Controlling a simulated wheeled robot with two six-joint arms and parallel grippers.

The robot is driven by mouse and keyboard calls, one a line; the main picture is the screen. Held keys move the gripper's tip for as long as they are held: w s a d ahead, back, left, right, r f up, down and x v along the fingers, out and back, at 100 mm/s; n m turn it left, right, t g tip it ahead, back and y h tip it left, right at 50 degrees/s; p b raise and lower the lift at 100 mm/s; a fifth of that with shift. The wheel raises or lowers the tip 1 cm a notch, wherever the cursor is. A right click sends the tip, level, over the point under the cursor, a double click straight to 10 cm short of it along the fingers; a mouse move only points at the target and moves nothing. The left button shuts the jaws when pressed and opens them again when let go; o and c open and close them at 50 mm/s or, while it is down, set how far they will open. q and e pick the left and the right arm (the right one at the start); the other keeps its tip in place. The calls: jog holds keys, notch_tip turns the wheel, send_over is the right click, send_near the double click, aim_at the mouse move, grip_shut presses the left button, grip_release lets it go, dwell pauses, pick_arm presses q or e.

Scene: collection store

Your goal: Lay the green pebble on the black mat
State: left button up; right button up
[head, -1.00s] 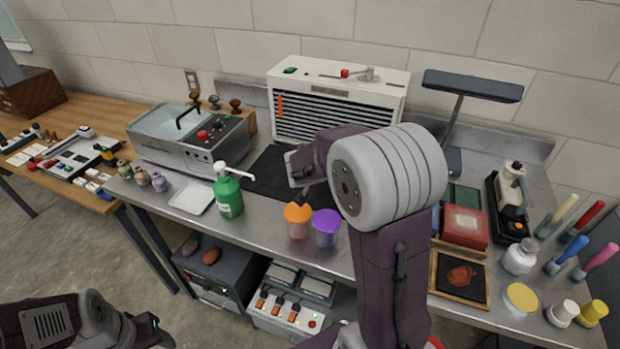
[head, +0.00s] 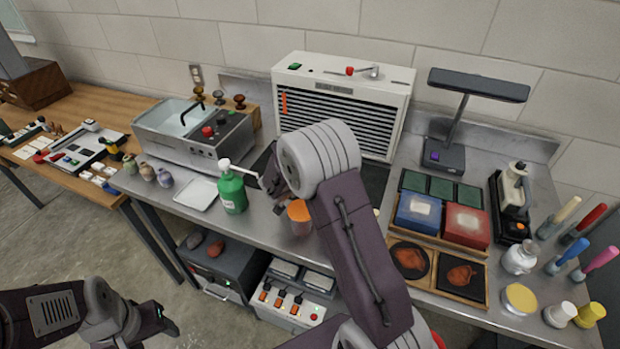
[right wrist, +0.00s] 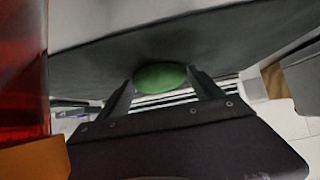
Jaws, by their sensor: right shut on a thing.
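The green pebble (right wrist: 160,77) shows in the right wrist view between the two fingertips of my right gripper (right wrist: 158,88), which is shut on it. In the head view my right gripper (head: 273,192) is over the steel bench, between the green pump bottle and the orange-lidded jar; the pebble is not visible there. The black mat (head: 375,178) lies in front of the white slatted machine, partly hidden by my right arm. A dark surface lies beyond the pebble in the wrist view; I cannot tell whether they touch. My left gripper (head: 165,320) is low at the left, away from the bench.
The green pump bottle (head: 232,188) and orange-lidded jar (head: 300,218) stand close to my right gripper. The white slatted machine (head: 343,100) stands behind the mat. A silver tray (head: 196,193) lies left. A wooden tray (head: 436,290) with several items is at right.

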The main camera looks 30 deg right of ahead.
jog(key=shift+f, duration=0.1)
jog(key=o, duration=2)
jog(key=shift+o, duration=0.2)
jog(key=shift+r, duration=0.2)
jog(key=v, duration=1.2)
jog(key=shift+b, duration=0.3)
jog(key=shift+s, duration=0.1)
jog(key=shift+f, duration=0.1)
